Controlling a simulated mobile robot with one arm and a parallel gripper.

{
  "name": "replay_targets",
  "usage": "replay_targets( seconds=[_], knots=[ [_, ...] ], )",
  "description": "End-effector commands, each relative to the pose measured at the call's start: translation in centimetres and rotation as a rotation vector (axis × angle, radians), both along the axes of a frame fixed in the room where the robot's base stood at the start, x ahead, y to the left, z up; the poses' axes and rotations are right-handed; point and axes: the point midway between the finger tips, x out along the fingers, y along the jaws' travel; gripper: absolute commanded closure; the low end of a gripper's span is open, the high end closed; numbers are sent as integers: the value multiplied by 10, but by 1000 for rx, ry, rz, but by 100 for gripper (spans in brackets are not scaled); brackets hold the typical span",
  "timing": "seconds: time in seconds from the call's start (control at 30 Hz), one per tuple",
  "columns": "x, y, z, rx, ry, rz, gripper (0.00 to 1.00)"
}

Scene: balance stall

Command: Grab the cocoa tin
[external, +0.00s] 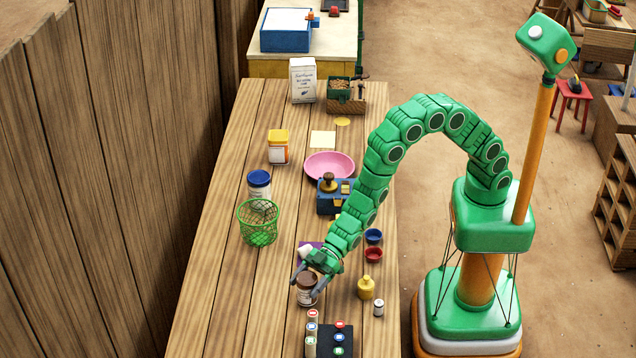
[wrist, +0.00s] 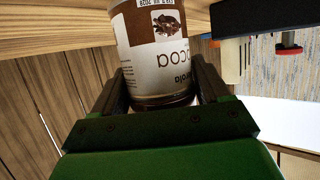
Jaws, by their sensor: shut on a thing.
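The cocoa tin (external: 307,285) is a brown and white cylinder with a brown lid, near the front of the wooden table in the external view. My gripper (external: 305,283) is shut on it, with one finger on each side. In the wrist view the tin (wrist: 160,50) fills the space between the two fingers of my gripper (wrist: 165,85). Its label, with the word "cocoa", appears upside down there. I cannot tell whether the tin touches the table.
A rack of round-topped pieces (external: 324,340) stands just in front of the tin. A yellow weight (external: 366,288) and a small silver cylinder (external: 378,308) stand to the right. A green wire basket (external: 258,226) stands behind left. The table's left front is clear.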

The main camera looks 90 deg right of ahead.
Motion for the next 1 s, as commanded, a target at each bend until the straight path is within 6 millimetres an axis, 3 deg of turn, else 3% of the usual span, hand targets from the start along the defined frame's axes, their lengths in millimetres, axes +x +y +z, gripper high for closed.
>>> replay_targets(
  seconds=[0.1, 0.6, 1.0],
  knots=[
    [0, 0, 20, 2, -5, 1, 60],
    [-37, -27, 73, 1, -2, -1, 60],
    [-81, -60, 96, -3, 2, -1, 60]
  ],
)
